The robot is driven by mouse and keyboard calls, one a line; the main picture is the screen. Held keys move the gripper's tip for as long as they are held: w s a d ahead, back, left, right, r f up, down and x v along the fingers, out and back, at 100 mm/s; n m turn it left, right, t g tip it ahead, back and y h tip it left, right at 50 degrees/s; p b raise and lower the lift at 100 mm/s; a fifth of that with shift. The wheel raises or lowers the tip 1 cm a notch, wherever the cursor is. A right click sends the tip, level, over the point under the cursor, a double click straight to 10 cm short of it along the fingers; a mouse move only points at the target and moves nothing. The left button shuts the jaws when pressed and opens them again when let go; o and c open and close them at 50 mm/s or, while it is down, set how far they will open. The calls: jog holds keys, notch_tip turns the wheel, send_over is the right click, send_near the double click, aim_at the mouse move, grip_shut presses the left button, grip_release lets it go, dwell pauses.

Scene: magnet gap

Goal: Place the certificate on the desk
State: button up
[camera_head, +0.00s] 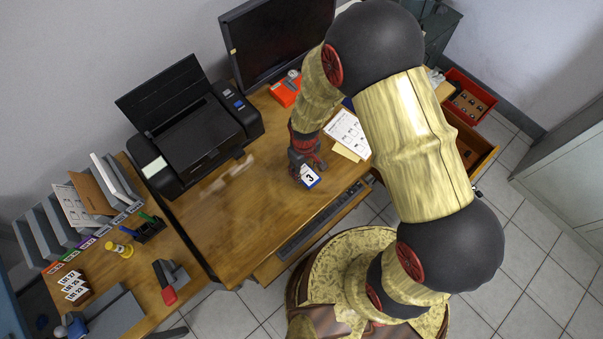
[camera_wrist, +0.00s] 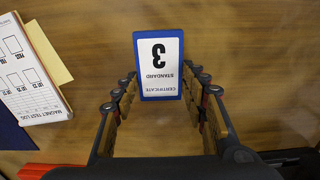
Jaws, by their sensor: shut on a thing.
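The certificate (camera_wrist: 159,65) is a small white card with a blue border, marked "CERTIFICATE 3 STANDARD". In the wrist view it sits between the fingertips of my gripper (camera_wrist: 160,92), upside down in the picture. In the head view the certificate (camera_head: 309,177) shows at the tip of my gripper (camera_head: 302,171), over the right part of the wooden desk (camera_head: 240,215). My gripper is shut on it. I cannot tell whether the card touches the desktop.
A magnet test log (camera_head: 347,133) lies right of my gripper. A black printer (camera_head: 195,130) stands left, a monitor (camera_head: 275,40) behind. An orange device (camera_head: 286,91) is near the monitor. A keyboard tray (camera_head: 310,225) juts from the front. The desk's middle is clear.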

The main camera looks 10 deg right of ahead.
aim_at(302, 171)
jog(key=shift+w+a+f, duration=0.1)
jog(key=shift+a+f, duration=0.05)
jog(key=shift+f, duration=0.05)
jog(key=shift+w+a+f+b, duration=0.1)
jog(key=shift+f+b, duration=0.15)
jog(key=shift+f, duration=0.65)
jog(key=shift+w+a+f+b, duration=0.1)
jog(key=shift+f+b, duration=0.15)
jog(key=shift+f, duration=0.65)
jog(key=shift+f, duration=0.2)
jog(key=o, duration=1.1)
jog(key=shift+o, duration=0.2)
jog(key=shift+r, duration=0.15)
